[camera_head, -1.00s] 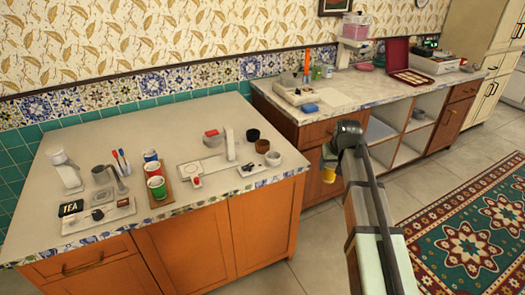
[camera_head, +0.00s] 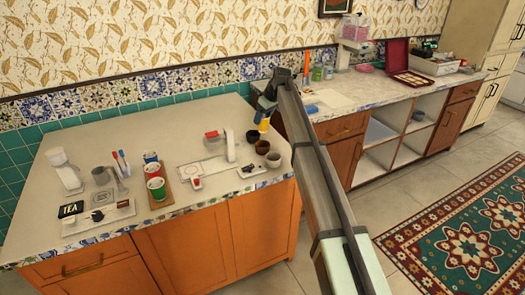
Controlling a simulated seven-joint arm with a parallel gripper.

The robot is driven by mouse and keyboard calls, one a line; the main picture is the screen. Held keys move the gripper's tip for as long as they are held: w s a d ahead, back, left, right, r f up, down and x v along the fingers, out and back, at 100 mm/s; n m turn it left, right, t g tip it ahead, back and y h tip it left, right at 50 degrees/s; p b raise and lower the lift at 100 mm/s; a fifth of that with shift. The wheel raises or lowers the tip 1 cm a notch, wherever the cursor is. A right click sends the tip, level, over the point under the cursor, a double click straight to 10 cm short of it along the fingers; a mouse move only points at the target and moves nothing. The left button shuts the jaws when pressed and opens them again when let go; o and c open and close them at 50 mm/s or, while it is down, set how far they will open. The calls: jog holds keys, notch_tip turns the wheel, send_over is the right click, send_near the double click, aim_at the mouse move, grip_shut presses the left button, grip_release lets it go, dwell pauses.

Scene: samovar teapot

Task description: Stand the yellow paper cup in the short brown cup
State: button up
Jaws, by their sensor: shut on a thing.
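The yellow paper cup (camera_head: 264,125) is held below my gripper (camera_head: 266,112), over the right part of the near counter. My gripper is shut on it, though the fingers are small and dark in this view. The short brown cup (camera_head: 262,147) stands upright on the counter, just below the yellow cup in the picture. The two cups look apart, with the yellow one higher. I cannot tell the exact height between them.
A black cup (camera_head: 252,136) and another cup (camera_head: 273,160) stand close on either side of the brown cup. A white upright piece (camera_head: 230,146) stands to the left. The counter's right edge is near.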

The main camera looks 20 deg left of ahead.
aim_at(268, 124)
jog(key=shift+a+f, duration=0.2)
jog(key=shift+f, duration=0.35)
jog(key=shift+w+f, duration=0.1)
jog(key=shift+f, duration=4.3)
jog(key=shift+f, duration=0.35)
jog(key=o, duration=0.7)
jog(key=shift+r, duration=0.15)
jog(key=shift+r, duration=0.3)
jog(key=v, duration=1.2)
